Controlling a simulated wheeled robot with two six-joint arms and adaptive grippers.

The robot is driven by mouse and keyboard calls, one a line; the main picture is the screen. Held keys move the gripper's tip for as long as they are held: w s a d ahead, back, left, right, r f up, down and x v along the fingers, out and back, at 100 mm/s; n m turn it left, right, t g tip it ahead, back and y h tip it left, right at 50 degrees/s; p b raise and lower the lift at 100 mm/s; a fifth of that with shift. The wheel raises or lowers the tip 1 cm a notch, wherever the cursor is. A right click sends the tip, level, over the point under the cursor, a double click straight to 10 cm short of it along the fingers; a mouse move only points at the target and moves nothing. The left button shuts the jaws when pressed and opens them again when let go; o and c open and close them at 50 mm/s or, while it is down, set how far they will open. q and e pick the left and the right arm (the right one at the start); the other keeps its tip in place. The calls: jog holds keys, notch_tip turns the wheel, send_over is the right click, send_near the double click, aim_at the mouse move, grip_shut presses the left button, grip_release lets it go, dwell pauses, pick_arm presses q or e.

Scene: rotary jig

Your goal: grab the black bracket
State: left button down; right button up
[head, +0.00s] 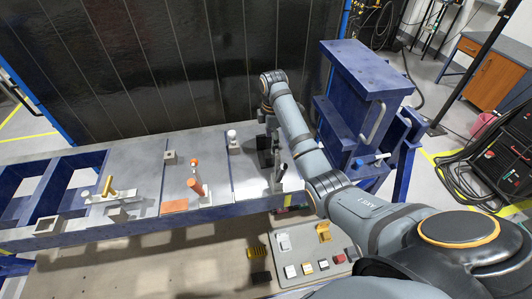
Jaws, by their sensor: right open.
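My right arm reaches in from the right, and its gripper (274,160) points down over the right part of the long bench. The gripper is open. A black upright piece (264,158), which looks like the black bracket, stands at the gripper, just left of the fingers. Gripper and bracket are both dark and overlap there, so I cannot tell whether they touch. My left gripper is out of view.
The long bench (145,204) carries an orange piece (195,178), an orange plate (173,206), and a yellow-handled clamp (107,188). Below, a grey panel (285,258) holds several small coloured blocks and a yellow bracket (324,233). A blue stand (365,70) rises behind my right arm.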

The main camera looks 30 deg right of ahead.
aim_at(270, 154)
notch_tip(270, 154, down, 3)
jog(key=shift+r+p, duration=0.2)
jog(key=shift+p, duration=0.4)
jog(key=shift+w+a+f, duration=0.1)
jog(key=shift+a+f, duration=0.45)
jog(key=shift+f, duration=0.05)
jog(key=f, duration=0.1)
jog(key=f+p, duration=0.1)
jog(key=f, duration=0.2)
jog(key=shift+d+p, duration=0.3)
jog(key=shift+d, duration=0.05)
jog(key=shift+f, duration=0.3)
jog(key=shift+a, duration=0.1)
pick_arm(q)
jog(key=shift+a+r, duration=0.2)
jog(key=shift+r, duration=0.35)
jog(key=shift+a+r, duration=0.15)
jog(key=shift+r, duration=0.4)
pick_arm(e)
grip_shut()
